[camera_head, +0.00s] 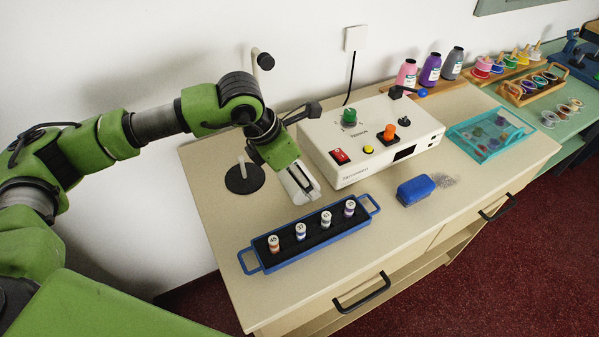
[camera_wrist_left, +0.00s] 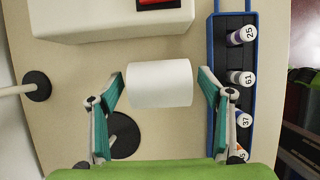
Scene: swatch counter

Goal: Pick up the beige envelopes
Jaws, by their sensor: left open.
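I see no beige envelopes in either view. My left gripper (camera_head: 303,196) hangs over the counter, behind the blue rack and left of the white control box. In the left wrist view my left gripper (camera_wrist_left: 160,85) is open, its two teal-padded fingers apart. A plain white, rounded block-like thing (camera_wrist_left: 160,83) shows between the fingers, with a gap on either side. I cannot tell what it is or how far below the fingers it lies. My right gripper is in neither view.
The blue rack (camera_head: 252,262) holds several numbered vials. The control box (camera_head: 350,180), a blue brush-like block (camera_head: 416,190) and a teal tray (camera_head: 462,142) stand to the right. Cones (camera_head: 430,70) stand at the back. A black disc base (camera_head: 243,180) is left of the gripper.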

